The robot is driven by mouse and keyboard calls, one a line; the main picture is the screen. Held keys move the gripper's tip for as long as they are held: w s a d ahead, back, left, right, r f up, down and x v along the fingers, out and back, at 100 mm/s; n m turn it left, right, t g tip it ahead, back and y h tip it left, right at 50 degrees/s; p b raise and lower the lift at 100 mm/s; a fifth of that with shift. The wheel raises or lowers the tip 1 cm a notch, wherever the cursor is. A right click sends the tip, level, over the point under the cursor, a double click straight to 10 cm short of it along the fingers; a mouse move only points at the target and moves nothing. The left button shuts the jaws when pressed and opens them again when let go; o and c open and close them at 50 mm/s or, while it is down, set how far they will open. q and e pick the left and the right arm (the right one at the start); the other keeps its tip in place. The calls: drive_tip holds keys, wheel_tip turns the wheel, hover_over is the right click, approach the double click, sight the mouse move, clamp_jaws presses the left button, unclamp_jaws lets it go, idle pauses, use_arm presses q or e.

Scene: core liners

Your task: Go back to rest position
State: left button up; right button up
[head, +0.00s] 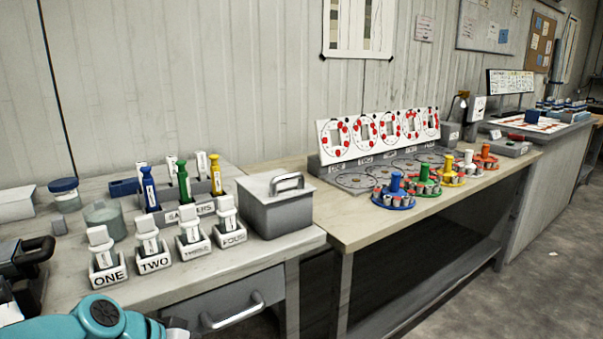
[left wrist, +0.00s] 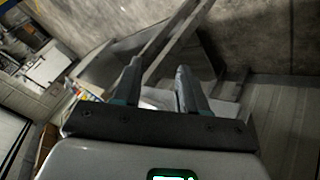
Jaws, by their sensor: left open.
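My left gripper (left wrist: 157,82) shows in the left wrist view with its two dark fingers apart and nothing between them. Beyond the fingers are a blurred grey structure and a floor; I cannot tell exactly what they are. In the head view a teal part of my arm (head: 103,312) crosses the bottom left corner, in front of the near bench. The left fingers cannot be made out there. My right gripper is in neither view.
The near bench (head: 262,256) carries labelled white holders (head: 154,262), coloured plungers in a rack (head: 183,182) and a grey lidded box (head: 276,207). A drawer handle (head: 232,312) juts out below. The second bench holds coloured carousels (head: 393,194). Floor (head: 510,285) is clear at the right.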

use_arm(q)
wheel_tip(320, 180, down, 15)
drive_tip(key=s+n+g+y, duration=0.2)
drive_tip(key=s+d+f+n+g, duration=0.1)
drive_tip(key=s+d+f, duration=0.1)
drive_tip(key=s+f, duration=0.8)
drive_tip(key=s+d+f+n+g, duration=0.1)
drive_tip(key=s+d+f+g, duration=0.15)
drive_tip(key=s+f, duration=0.7)
wheel_tip(320, 180, up, 24)
drive_tip(key=w+p, duration=0.1)
drive_tip(key=p, duration=2.3)
drive_tip(key=shift+t+y+p, duration=0.4)
drive_tip(key=shift+t, duration=0.05)
drive_tip(key=shift+w+d+r, duration=0.1)
